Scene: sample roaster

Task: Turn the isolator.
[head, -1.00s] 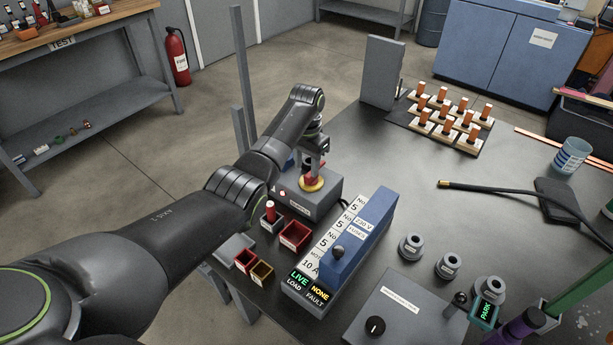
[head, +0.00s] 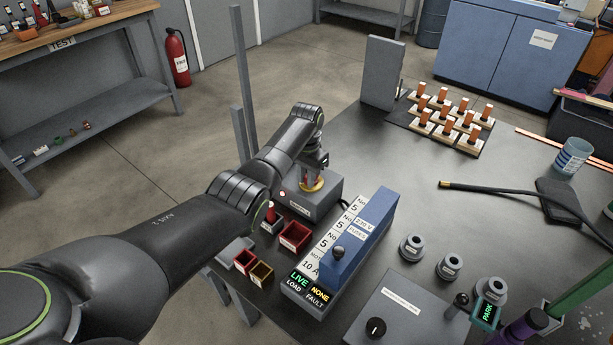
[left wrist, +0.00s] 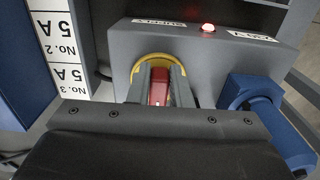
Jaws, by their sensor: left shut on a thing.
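The isolator is a grey box (head: 322,203) on the near left part of the dark table, with a yellow ring around a red handle. In the left wrist view the red handle (left wrist: 159,87) stands upright between my fingers, inside the yellow ring (left wrist: 150,60). My left gripper (head: 313,178) comes down on the isolator from above and is shut on the red handle; it also shows in the left wrist view (left wrist: 160,90). The fingers hide much of the handle. A small red lamp (left wrist: 208,28) glows on the box. My right gripper is not seen.
A fuse box with a blue cover (head: 365,235) stands right of the isolator; its displays read LIVE and NONE. Red bins (head: 295,236) stand in front. A blue part (left wrist: 250,92) sits close beside the isolator.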

